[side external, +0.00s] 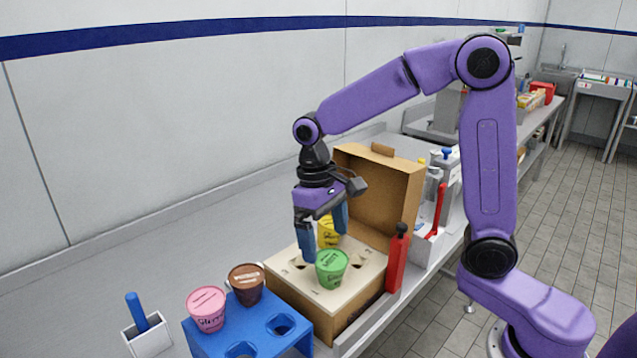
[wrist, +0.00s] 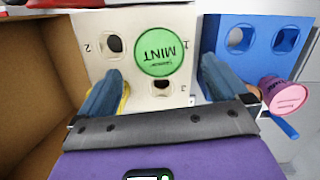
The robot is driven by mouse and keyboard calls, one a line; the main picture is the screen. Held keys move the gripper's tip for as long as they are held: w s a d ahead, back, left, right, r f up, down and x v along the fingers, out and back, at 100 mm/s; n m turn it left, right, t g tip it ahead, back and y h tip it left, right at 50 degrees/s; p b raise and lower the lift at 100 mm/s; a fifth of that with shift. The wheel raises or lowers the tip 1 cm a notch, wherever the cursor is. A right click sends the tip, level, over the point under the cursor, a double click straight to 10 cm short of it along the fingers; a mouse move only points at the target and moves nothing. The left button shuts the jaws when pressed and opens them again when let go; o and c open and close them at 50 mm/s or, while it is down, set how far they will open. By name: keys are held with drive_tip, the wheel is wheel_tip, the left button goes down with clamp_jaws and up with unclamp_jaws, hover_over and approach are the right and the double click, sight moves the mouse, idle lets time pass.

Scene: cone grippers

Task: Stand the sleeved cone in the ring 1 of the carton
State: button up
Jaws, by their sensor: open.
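The green cone with a lid reading MINT (side external: 332,268) stands upright in the carton's top panel, at the spot beside the printed 1 in the wrist view (wrist: 165,52). Its lower part is hidden inside the panel. The open carton (side external: 290,283) has its lid raised at the back; its panel also shows in the wrist view (wrist: 140,18). A yellow cone (side external: 327,232) stands in another ring, partly hidden by my fingers. The holes marked 2 and 3 look empty. My gripper (side external: 324,238) is open above the carton, its fingers apart and clear of the green lid in the wrist view (wrist: 160,72).
A blue rack (side external: 245,322) beside the carton holds a pink cone (side external: 206,308) and a brown cone (side external: 247,283); its two front holes are empty. A red bottle (side external: 397,262) stands close at the carton's right. A white holder (side external: 150,340) with a blue handle stands at front left.

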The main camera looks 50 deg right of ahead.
wheel_tip(320, 180, up, 12)
drive_tip(key=w, duration=0.1)
drive_tip(key=shift+w, duration=0.4)
drive_tip(key=shift+a, duration=0.1)
drive_tip(key=s+d+f+n+t, duration=0.1)
drive_tip(key=s+f+n, duration=0.4)
drive_tip(key=s, duration=0.7)
drive_tip(key=s+d+f+n+t, duration=0.1)
drive_tip(key=s+d+f+n, duration=0.2)
drive_tip(key=s+f+n, duration=0.2)
drive_tip(key=s+f, duration=0.3)
drive_tip(key=s, duration=0.4)
drive_tip(key=shift+d+n+y, duration=0.2)
drive_tip(key=shift+n+y, duration=0.1)
drive_tip(key=shift+n, duration=0.1)
